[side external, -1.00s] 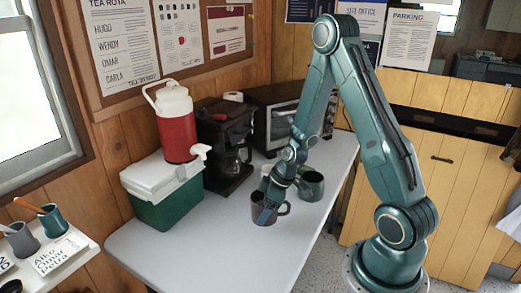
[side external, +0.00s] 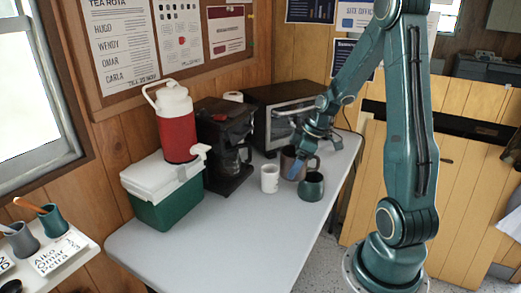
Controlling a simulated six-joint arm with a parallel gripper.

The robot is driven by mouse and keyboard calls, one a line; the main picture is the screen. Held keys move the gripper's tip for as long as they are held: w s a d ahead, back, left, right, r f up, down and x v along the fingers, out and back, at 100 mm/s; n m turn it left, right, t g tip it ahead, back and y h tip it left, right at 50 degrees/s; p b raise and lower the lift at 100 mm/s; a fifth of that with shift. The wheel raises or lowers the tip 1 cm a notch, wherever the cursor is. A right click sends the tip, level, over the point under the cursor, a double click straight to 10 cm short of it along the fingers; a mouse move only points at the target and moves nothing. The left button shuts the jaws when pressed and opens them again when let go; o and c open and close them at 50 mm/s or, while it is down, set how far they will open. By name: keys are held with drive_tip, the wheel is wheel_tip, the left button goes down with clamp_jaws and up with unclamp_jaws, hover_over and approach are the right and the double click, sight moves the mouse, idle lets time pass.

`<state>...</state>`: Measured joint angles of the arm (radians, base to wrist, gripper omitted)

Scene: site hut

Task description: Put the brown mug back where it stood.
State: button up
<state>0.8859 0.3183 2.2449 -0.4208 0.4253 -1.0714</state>
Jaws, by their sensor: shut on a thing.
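The brown mug (side external: 287,163) is in my gripper (side external: 297,167) in the side external view, with one blue finger showing against the mug's near side. My gripper is shut on it. The mug is upright, behind the white mug and the green mug, in front of the toaster oven. Part of the mug is hidden by the finger, and I cannot tell whether its base touches the table.
A white mug (side external: 269,179) stands just left of and nearer than the brown mug. A dark green mug (side external: 312,188) stands to its near right. A coffee maker (side external: 225,140) and toaster oven (side external: 285,113) stand behind. The front of the table (side external: 230,245) is clear.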

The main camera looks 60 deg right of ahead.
drive_tip(key=shift+s+d+r, duration=0.55)
drive_tip(key=shift+s+r, duration=0.05)
drive_tip(key=shift+r, duration=0.25)
wheel_tip(320, 180, down, 16)
drive_tip(key=shift+f, duration=0.1)
drive_tip(key=shift+f, duration=0.1)
idle(0.3)
drive_tip(key=shift+f, duration=1.85)
drive_tip(key=shift+f, duration=0.15)
drive_tip(key=o, duration=1.4)
drive_tip(key=shift+r, duration=0.2)
drive_tip(key=v, duration=1.2)
